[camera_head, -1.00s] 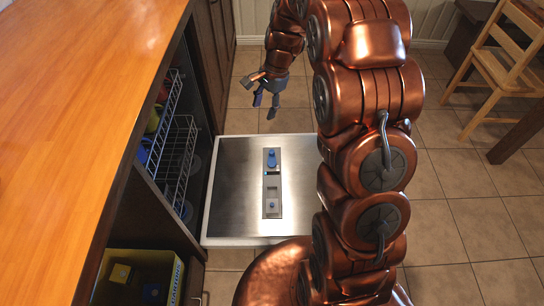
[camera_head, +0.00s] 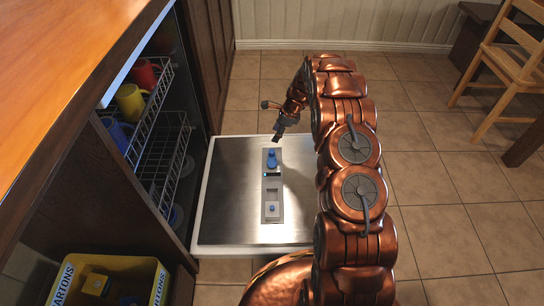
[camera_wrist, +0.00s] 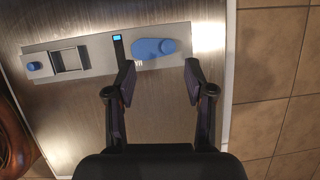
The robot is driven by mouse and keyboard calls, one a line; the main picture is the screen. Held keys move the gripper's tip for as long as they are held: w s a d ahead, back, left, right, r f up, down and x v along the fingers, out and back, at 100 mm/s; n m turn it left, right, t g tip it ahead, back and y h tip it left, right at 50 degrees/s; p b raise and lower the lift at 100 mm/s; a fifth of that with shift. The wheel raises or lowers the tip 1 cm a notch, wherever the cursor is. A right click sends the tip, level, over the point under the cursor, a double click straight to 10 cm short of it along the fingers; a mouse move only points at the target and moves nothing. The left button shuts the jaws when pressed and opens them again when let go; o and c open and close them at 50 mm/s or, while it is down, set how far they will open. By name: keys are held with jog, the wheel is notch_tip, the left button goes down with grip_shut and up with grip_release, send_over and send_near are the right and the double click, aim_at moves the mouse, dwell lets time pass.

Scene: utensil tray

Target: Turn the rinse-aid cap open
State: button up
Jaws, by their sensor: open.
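The blue rinse-aid cap (camera_head: 272,158) sits at the far end of a grey dispenser strip on the open dishwasher door. My gripper (camera_head: 279,137) is over the far part of the door, just beyond the cap. In the wrist view my gripper (camera_wrist: 159,68) is open and empty, its two fingertips spread wide. The cap appears ahead of the gap between them, with no visible contact.
The metal door (camera_head: 225,195) lies flat. The dispenser has a square recess and a smaller blue knob (camera_wrist: 33,66). A wire rack (camera_head: 165,145) with mugs is at left. A yellow carton box (camera_head: 125,268) stands at lower left.

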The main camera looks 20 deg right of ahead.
jog(key=m+b, duration=0.1)
send_near(271, 151)
jog(key=f, duration=0.1)
jog(key=shift+b+x, duration=1.55)
jog(key=shift+x, duration=2.4)
jog(key=shift+w, duration=0.1)
grip_shut()
